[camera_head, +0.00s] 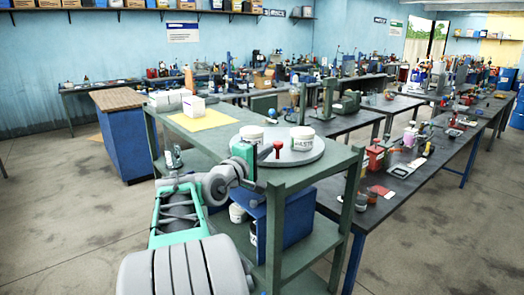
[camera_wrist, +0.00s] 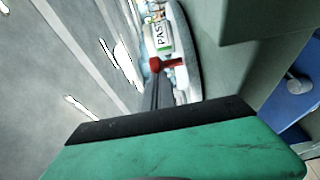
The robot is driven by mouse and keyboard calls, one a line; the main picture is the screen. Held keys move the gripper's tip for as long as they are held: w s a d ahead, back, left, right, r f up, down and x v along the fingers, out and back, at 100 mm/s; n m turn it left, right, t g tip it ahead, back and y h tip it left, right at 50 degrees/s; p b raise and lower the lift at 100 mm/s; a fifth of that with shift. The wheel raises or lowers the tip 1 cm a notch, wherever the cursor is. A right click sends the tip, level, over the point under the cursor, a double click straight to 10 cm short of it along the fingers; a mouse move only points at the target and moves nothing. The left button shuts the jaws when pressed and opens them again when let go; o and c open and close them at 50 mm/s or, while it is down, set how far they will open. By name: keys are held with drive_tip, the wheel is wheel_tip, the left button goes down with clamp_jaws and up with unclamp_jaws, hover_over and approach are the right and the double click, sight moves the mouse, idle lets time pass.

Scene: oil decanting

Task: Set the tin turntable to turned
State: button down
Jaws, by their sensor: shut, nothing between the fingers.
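The tin turntable (camera_head: 292,157) is a round grey disc on top of the green bench.
The green bench (camera_head: 320,175) has a yellow sheet (camera_head: 203,120) with a white box (camera_head: 194,106) behind the turntable. A blue box (camera_head: 290,215) sits on its lower shelf. A dark workbench (camera_head: 385,185) with several small items stands to the right. Floor at left is clear.

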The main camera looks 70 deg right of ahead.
drive_tip(key=shift+s+d, duration=0.15)
drive_tip(key=shift+s, duration=0.65)
drive_tip(key=shift+w, duration=0.1)
